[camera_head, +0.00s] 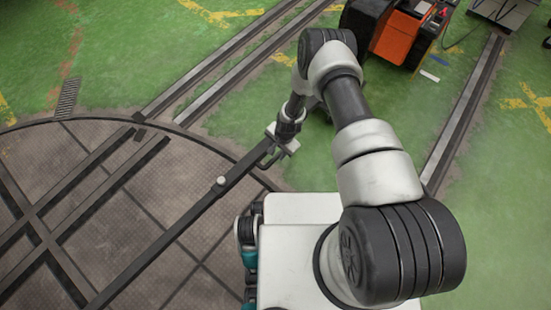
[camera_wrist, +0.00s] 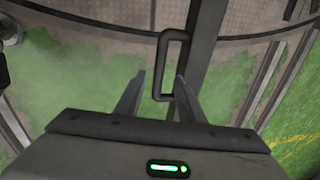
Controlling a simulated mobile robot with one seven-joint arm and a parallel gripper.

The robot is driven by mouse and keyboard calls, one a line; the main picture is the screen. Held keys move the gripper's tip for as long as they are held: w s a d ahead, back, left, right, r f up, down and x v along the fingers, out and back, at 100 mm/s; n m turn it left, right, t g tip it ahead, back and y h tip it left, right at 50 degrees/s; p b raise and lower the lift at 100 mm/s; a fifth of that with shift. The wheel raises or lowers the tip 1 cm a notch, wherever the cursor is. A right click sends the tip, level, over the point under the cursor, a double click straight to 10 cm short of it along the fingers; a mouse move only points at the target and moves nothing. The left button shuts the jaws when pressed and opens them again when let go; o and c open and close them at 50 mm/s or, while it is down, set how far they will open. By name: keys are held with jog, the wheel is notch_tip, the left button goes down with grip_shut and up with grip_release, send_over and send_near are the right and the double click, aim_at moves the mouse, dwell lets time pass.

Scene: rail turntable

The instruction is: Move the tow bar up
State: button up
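The tow bar (camera_head: 185,219) is a long dark bar. In the head view it runs from the lower left over the turntable up to my gripper (camera_head: 273,153), with a small light knob (camera_head: 221,181) along it. A dark loop handle (camera_wrist: 160,62) at its end shows in the wrist view, beside the bar (camera_wrist: 206,40). My gripper (camera_wrist: 160,76) is open, its two fingers apart. The handle's left side and lower end appear between the fingers; the right finger overlaps its right side. I cannot tell whether either finger touches it.
The round turntable (camera_head: 130,215) with crossing rails fills the left. Rails (camera_head: 225,70) run across the green floor beyond it. An orange and black machine (camera_head: 398,36) stands at the top, near my arm. Green floor at the right (camera_head: 505,190) is clear.

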aim_at(275, 158)
jog(key=f, duration=0.2)
jog(key=f+b, duration=0.1)
jog(key=f, duration=0.1)
jog(key=a+f, duration=0.1)
jog(key=f, duration=0.1)
jog(key=shift+w+f+b, duration=0.15)
jog(key=shift+w+b, duration=0.25)
grip_shut()
